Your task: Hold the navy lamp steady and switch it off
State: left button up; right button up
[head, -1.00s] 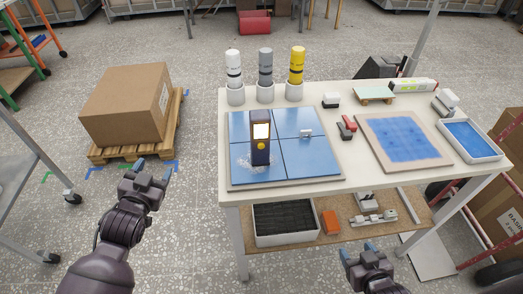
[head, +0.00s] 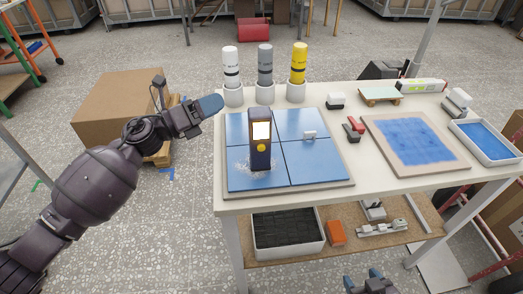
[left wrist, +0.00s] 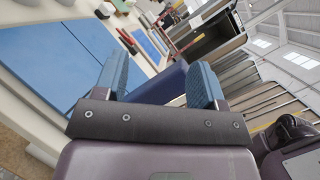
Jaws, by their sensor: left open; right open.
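The navy lamp (head: 260,158) stands upright on blue tiles, with a lit pale panel near its top and a yellow button (head: 261,148) on its front. My left gripper (head: 212,106) is open and empty, to the left of the lamp at about its upper height, apart from it in the head view. In the left wrist view a navy body, apparently the lamp (left wrist: 163,88), shows beyond and between the open blue fingers (left wrist: 160,83); its button is not visible there. My right gripper (head: 366,280) is open and empty, low in front of the table, partly cut off.
The tile board (head: 345,186) lies on the white table (head: 400,193). White, grey and yellow cylinders (head: 299,65) stand behind it. A blue-centred board (head: 378,125) lies to the right.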

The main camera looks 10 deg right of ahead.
aim_at(256, 156)
pick_arm(q)
jog(key=s+f+m+g+y, duration=0.1)
jog(key=f+m+g, duration=0.1)
jog(key=f+m, duration=0.1)
jog(key=s+f+m+g+y, duration=0.1)
jog(key=s+f+m+g, duration=0.1)
jog(key=f+m, duration=0.1)
jog(key=s+f+m+g+y, duration=0.1)
jog(key=f+m+g, duration=0.1)
jog(key=m, duration=0.3)
jog(key=shift+s+a+f+m+g+y, duration=0.1)
jog(key=shift+f+m+g+y, duration=0.1)
jog(key=shift+f, duration=0.15)
jog(key=shift+s+a+f+m+g+y, duration=0.1)
jog(key=shift+f+g, duration=0.1)
jog(key=shift+f, duration=0.15)
jog(key=shift+s+f+m+g, duration=0.15)
jog(key=shift+s+m+g, duration=0.15)
jog(key=shift+m, duration=0.3)
jog(key=shift+x, duration=0.8)
jog(key=x, duration=0.6)
jog(key=shift+d+f, duration=0.2)
jog(key=shift+d, duration=0.1)
jog(key=shift+b+x, duration=0.4)
jog(key=shift+x, duration=0.4)
jog(key=shift+d+r, duration=0.1)
